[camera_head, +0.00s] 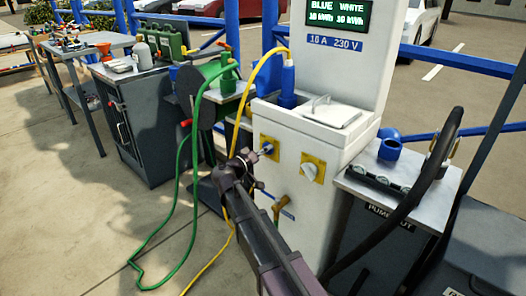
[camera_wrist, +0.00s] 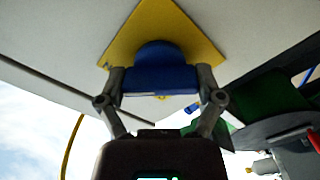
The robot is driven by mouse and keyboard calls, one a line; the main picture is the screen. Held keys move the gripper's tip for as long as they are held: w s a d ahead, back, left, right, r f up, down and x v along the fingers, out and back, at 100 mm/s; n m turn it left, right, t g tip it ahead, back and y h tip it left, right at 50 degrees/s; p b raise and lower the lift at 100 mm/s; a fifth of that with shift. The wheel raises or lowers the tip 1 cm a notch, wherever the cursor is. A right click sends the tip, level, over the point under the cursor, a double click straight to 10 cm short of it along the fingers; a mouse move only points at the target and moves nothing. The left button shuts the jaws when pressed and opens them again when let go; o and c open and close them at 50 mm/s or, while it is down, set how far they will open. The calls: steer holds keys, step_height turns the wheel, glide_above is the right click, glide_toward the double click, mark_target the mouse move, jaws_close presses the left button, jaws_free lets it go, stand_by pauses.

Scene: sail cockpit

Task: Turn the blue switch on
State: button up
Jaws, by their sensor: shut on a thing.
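The blue switch (camera_head: 267,147) is a blue knob on a yellow plate, on the front of the white pedestal (camera_head: 348,110). In the head view my gripper (camera_head: 257,156) is at the knob and hides part of it. In the wrist view the blue knob (camera_wrist: 160,78) sits between the two fingers of my gripper (camera_wrist: 161,84), one at each side. My gripper is shut on the knob. The plate (camera_wrist: 195,42) appears as a tilted yellow square behind it. I cannot tell the knob's setting from these frames.
A white switch (camera_head: 309,171) on its own yellow plate is just right of the blue one. A brass tap (camera_head: 281,206) is below. A green hose (camera_head: 190,165) and yellow cable (camera_head: 243,105) hang at the left. A metal counter (camera_head: 400,182) with a black hose stands right.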

stand_by(0.4)
steer(key=o, duration=0.9)
steer(key=shift+c, duration=0.2)
steer(key=v, duration=1.2)
